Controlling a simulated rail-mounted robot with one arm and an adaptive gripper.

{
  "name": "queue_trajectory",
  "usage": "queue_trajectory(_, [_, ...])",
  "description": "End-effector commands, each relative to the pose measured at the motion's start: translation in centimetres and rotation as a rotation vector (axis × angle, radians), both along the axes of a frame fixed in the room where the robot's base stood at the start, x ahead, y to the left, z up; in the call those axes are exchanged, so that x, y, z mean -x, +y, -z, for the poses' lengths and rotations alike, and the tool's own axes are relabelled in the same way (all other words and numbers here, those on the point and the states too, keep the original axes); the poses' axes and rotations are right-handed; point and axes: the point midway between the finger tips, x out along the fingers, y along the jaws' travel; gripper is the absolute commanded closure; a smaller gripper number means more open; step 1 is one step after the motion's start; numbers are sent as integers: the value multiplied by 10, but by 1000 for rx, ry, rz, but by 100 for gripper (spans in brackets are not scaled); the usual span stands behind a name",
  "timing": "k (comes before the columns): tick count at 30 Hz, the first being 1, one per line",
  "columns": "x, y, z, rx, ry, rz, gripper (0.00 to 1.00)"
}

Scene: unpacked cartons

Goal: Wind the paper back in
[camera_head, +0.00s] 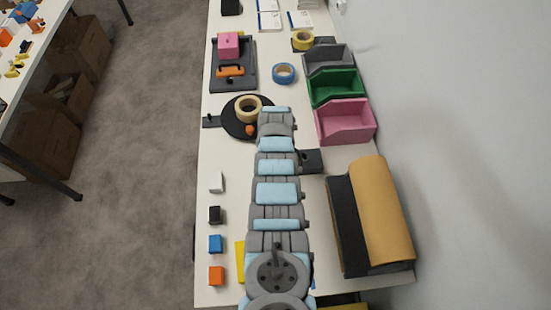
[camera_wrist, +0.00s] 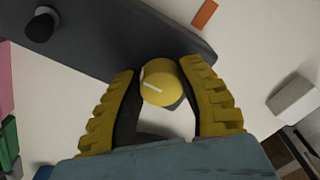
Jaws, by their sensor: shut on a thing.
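A thick brown paper roll (camera_head: 382,210) lies along a dark grey holder (camera_head: 347,225) at the right edge of the table in the head view. I cannot make out a loose paper end. In the wrist view my gripper (camera_wrist: 158,75) has its two yellow fingers around a round yellow knob (camera_wrist: 162,84) with a white line on it, and it is shut on the knob. A long dark grey slab (camera_wrist: 115,42) with a black knob (camera_wrist: 42,24) lies beyond. In the head view my arm hides the gripper and the yellow knob.
Pink (camera_head: 345,122), green (camera_head: 336,88) and grey bins stand along the wall side. A black disc (camera_head: 233,120) with a tape ring (camera_head: 248,107) lies near the arm's far end. Small blocks, including an orange one (camera_head: 216,275), line the left edge.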

Motion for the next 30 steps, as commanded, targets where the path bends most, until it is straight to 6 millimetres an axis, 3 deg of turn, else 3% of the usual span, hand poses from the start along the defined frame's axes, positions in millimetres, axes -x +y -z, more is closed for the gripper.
queue_trajectory(14, [0, 0, 1, 1, 1, -17, 98])
queue_trajectory(15, [0, 0, 1, 1, 1, -17, 58])
queue_trajectory(18, [0, 0, 1, 0, 0, -17, 32])
queue_trajectory(30, [0, 0, -1, 0, 0, -17, 32])
